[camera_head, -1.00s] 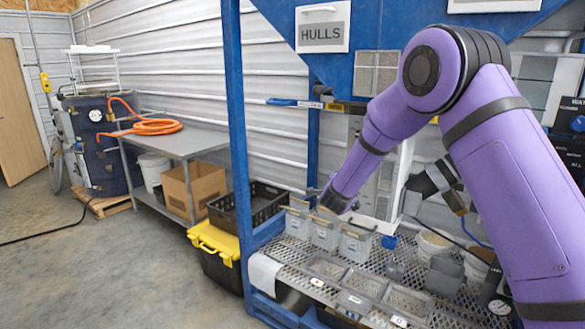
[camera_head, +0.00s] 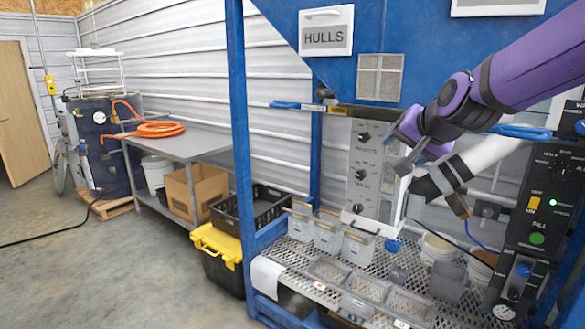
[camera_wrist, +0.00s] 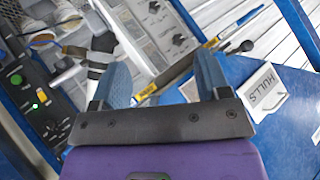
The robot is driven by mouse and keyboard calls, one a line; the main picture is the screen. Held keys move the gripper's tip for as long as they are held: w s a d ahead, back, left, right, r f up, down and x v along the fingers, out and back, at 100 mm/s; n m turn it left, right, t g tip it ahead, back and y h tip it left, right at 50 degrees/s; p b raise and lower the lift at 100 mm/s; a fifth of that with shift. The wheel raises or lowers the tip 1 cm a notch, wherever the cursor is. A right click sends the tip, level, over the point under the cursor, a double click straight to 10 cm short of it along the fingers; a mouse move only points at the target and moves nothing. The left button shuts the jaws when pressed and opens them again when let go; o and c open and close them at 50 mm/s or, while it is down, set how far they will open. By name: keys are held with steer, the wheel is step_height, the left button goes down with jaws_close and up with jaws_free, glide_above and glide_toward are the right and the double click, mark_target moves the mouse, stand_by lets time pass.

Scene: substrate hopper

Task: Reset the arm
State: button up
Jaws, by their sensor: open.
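My gripper (camera_head: 405,158) is at the right of the head view, raised in front of the grey control panel (camera_head: 362,180) with black knobs. In the wrist view my gripper (camera_wrist: 160,72) shows two blue fingers spread wide apart, with nothing held between them. The grey panel also shows beyond the fingers in the wrist view (camera_wrist: 150,30). My purple arm reaches in from the upper right. Part of the panel's right side is hidden behind my gripper and a white-and-black tube (camera_head: 470,165).
A perforated shelf (camera_head: 290,272) below holds grey bins (camera_head: 328,235), shallow trays (camera_head: 375,285) and white buckets (camera_head: 437,248). A blue hopper with a HULLS sign (camera_head: 326,30) is above. A control box (camera_head: 545,200) stands at right, a blue post (camera_head: 240,130) at left. The left floor is open.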

steer(key=s+d+f+n+g+h, duration=0.1)
steer(key=s+d+n+g, duration=0.1)
steer(key=s, duration=1.2)
steer(key=s+d+f+n+g+h, duration=0.1)
steer(key=s+d+n+g, duration=0.2)
steer(key=s, duration=1.1)
steer(key=shift+d+f, duration=0.4)
steer(key=shift+d, duration=0.75)
steer(key=shift+d, duration=0.1)
